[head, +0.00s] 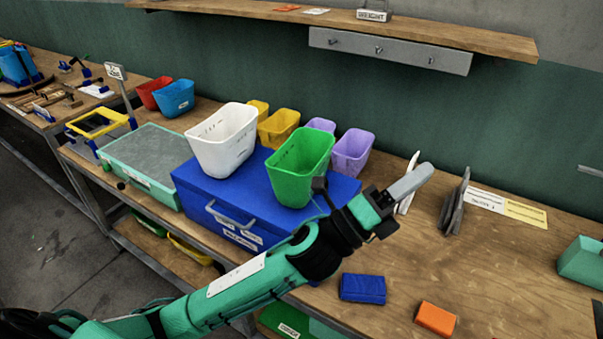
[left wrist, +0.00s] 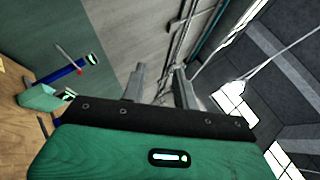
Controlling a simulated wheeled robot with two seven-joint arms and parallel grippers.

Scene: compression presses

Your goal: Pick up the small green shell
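A green open-topped bin-like shell (head: 290,182) stands upright on the blue case, in the middle of the head view. A second green open shell or box (head: 582,262) is cut off by the right edge. I cannot tell which one is the small green shell. My left gripper (head: 422,172) is raised above the bench, to the right of the green bin and apart from it. In the left wrist view its two grey fingers (left wrist: 160,86) stand apart with nothing between them. My right gripper is not in view.
A white bin (head: 222,140) stands beside the green bin on the blue case (head: 205,212). Yellow and purple bins are behind. A blue block (head: 363,288) and an orange block (head: 436,319) lie on the bench. A grey upright piece (head: 455,203) stands right of my gripper. Bench at right is mostly clear.

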